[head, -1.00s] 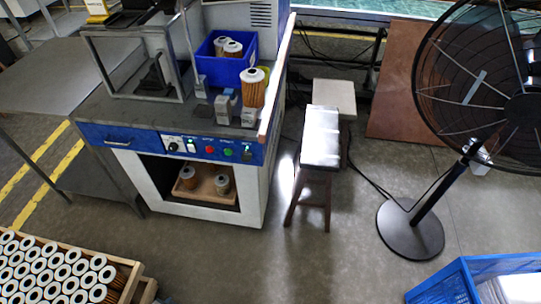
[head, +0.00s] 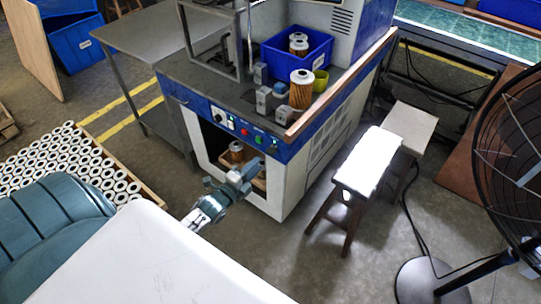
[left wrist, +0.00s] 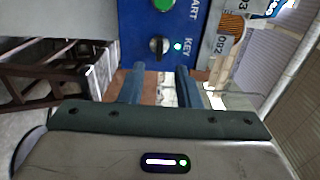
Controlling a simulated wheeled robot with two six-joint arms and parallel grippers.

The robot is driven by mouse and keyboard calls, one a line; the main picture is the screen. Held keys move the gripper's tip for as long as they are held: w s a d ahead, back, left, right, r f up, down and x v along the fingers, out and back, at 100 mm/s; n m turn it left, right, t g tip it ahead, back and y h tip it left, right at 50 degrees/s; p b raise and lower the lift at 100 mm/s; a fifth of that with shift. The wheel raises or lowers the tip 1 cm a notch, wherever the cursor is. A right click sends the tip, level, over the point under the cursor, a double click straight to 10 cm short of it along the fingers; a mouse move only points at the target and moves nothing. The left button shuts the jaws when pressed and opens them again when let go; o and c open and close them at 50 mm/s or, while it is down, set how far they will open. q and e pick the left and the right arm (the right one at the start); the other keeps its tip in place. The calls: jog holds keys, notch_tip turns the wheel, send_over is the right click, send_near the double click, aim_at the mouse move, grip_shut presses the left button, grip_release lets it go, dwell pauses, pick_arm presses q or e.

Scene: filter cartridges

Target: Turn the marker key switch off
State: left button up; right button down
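The key switch (left wrist: 158,46) is a black knob on the blue panel, beside the label KEY and a small lit lamp (left wrist: 178,47). In the head view the blue control panel (head: 236,127) runs along the front of the machine, and the key switch is at its right end, small and hard to make out. My left gripper (left wrist: 160,88) is open, its two fingers apart with nothing between them. The switch lies just beyond the fingertips, apart from them. My right gripper is not in view.
A green START button (left wrist: 163,4) is close to the key switch. The machine top holds a blue bin (head: 296,58) and a filter cartridge (head: 301,88). A wooden edge (head: 340,86) runs above the panel's right end. A stool (head: 362,165) and fan (head: 510,150) stand right.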

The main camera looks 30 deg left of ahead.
aim_at(271, 151)
pick_arm(q)
jog(key=w+p, duration=0.1)
jog(key=w, duration=0.6)
jog(key=shift+d, duration=0.35)
grip_shut()
